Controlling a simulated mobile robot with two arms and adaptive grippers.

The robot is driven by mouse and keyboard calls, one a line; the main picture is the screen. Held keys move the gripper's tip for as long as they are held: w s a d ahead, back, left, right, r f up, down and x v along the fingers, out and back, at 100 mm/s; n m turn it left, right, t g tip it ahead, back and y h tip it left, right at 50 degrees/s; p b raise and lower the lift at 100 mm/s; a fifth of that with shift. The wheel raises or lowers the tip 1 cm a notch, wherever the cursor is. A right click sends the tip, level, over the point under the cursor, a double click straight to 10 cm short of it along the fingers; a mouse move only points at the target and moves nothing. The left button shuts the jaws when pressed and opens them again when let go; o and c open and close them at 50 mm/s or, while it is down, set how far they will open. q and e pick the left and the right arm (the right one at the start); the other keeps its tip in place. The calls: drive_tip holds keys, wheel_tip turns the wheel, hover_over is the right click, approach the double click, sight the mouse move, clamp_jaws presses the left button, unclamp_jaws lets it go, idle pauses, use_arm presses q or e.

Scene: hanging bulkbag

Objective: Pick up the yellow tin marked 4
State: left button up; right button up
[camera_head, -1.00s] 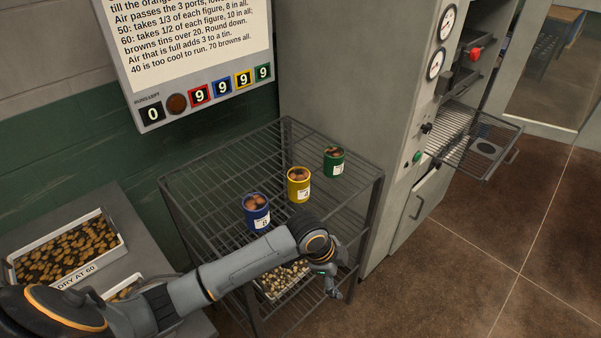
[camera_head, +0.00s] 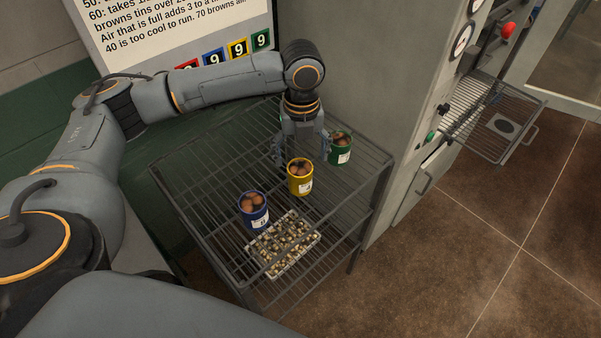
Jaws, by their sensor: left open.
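The yellow tin (camera_head: 300,181) stands upright on the top shelf of the wire rack, with brown round pieces inside and a white label too small to read now. My left gripper (camera_head: 301,158) points down just above and behind it, fingers apart and empty. One finger is left of the tin's rim and the other is to its right, near the green tin (camera_head: 341,147). I cannot tell whether a finger touches either tin. The blue tin (camera_head: 253,211) stands to the front left. My right gripper is not in view.
The wire rack (camera_head: 182,186) holds a tray of small pale pieces (camera_head: 286,244) on a lower shelf. A tall grey cabinet (camera_head: 390,90) with gauges and a pulled-out wire shelf (camera_head: 497,120) stands to the right. A wall board (camera_head: 180,25) hangs behind my arm.

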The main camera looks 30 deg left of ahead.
sight(300, 167)
use_arm(q)
drive_tip(key=f, duration=0.2)
drive_tip(key=shift+w+a+f, duration=0.25)
drive_tip(key=shift+f, duration=0.15)
drive_tip(key=shift+w+f+p, duration=0.15)
drive_tip(key=shift+f+p, duration=0.2)
drive_tip(key=shift+f, duration=0.2)
wheel_tip(300, 167, down, 2)
drive_tip(key=shift+a+f+p, duration=0.1)
drive_tip(key=shift+p, duration=0.65)
drive_tip(key=shift+f, duration=1.3)
drive_tip(key=shift+r, duration=0.1)
drive_tip(key=c, duration=1.3)
drive_tip(key=shift+c, duration=0.2)
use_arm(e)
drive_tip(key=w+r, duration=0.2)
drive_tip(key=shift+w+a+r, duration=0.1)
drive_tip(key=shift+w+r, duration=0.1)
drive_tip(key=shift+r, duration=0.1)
